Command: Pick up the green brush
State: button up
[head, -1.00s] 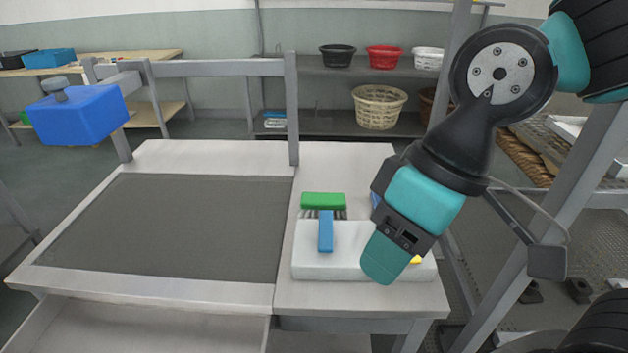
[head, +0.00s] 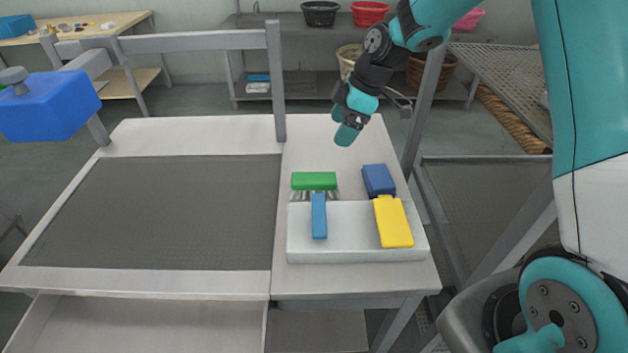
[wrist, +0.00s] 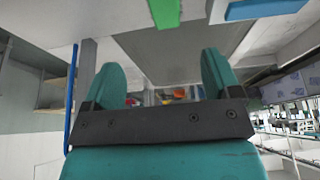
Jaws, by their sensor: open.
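The green brush (head: 314,181) has a green head with pale bristles and a blue handle (head: 319,217) pointing toward the near side. It lies on a white block (head: 350,243) on the right part of the bench, its head just past the block's far edge. My gripper (head: 342,124) is open and empty, above the bench's far end, beyond and a little right of the brush, and apart from it. In the wrist view, my open fingers (wrist: 162,76) frame no brush; a green piece (wrist: 165,12) is cut off at the top edge.
A second brush with a blue head (head: 378,180) and a yellow handle (head: 393,222) lies right of the green one. A grey post (head: 276,80) rises behind the bench, and a blue box-like part (head: 48,105) sits at the left. The mesh area (head: 160,210) is clear.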

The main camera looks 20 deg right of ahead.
jog(key=p, duration=0.2)
send_near(315, 178)
jog(key=x, duration=0.5)
jog(key=shift+w+r, duration=0.1)
jog(key=shift+w, duration=0.25)
jog(key=x, duration=0.1)
jog(key=p+x, duration=0.1)
jog(key=x, duration=0.1)
jog(key=p+x, duration=0.1)
jog(key=x, duration=0.1)
jog(key=shift+s, duration=0.3)
jog(key=shift+f, duration=0.2)
jog(key=shift+f, duration=0.25)
jog(key=c, duration=1.1)
jog(key=shift+r, duration=0.2)
